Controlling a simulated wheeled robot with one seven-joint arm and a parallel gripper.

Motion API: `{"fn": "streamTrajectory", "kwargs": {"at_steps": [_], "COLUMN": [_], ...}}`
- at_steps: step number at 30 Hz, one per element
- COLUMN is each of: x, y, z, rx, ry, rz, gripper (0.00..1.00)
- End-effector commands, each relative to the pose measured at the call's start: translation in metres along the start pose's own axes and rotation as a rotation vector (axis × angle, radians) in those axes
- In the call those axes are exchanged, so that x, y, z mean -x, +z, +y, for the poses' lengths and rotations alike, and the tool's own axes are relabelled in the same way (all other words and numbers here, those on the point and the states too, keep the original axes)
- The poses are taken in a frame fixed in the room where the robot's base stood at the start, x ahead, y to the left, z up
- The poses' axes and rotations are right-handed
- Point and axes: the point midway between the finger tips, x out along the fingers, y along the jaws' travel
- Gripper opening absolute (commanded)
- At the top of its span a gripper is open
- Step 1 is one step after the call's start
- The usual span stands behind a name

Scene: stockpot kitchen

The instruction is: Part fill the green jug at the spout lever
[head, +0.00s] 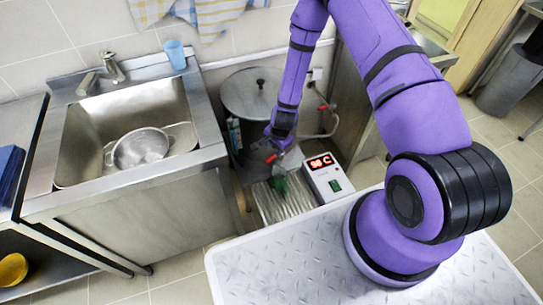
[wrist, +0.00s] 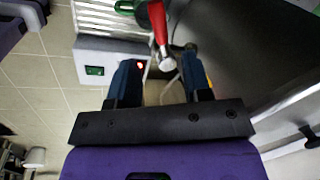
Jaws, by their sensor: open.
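The green jug (head: 279,184) stands on the ribbed metal drip tray (head: 297,206) below the stockpot (head: 240,98), partly hidden by my arm. Part of its green shape shows at the top edge of the wrist view (wrist: 125,6). The red spout lever (wrist: 159,24) has a pale metal tip that appears between my fingertips in the wrist view. A bit of the lever's red also shows in the head view (head: 271,158). My gripper (wrist: 162,72) is open, with one finger on each side of the lever tip; I cannot see contact.
A control box (head: 321,170) with a red display reading about 98 C stands beside the tray. A sink (head: 85,125) with a metal colander (head: 142,147) is to the left. A blue cup (head: 175,54) stands on its back edge. A red-handled valve and pipe (head: 328,108) are behind.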

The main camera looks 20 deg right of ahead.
Motion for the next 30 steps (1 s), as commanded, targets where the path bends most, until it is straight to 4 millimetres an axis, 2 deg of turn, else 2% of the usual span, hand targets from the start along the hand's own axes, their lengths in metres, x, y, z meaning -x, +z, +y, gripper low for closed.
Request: {"fn": "streamTrajectory", "kwargs": {"at_steps": [6, 12, 18, 27, 30], "x": [-0.038, -0.064, -0.075, -0.076, -0.076], "y": [0.000, 0.001, 0.000, 0.000, 0.000], "z": [0.000, 0.000, 0.000, 0.000, 0.000], "rx": [0.000, 0.001, 0.001, 0.001, 0.001], "ry": [0.001, 0.001, 0.000, 0.000, 0.000], "rz": [-0.001, -0.001, -0.001, 0.000, 0.000], "gripper": [0.45, 0.45, 0.45, 0.45, 0.22]}}
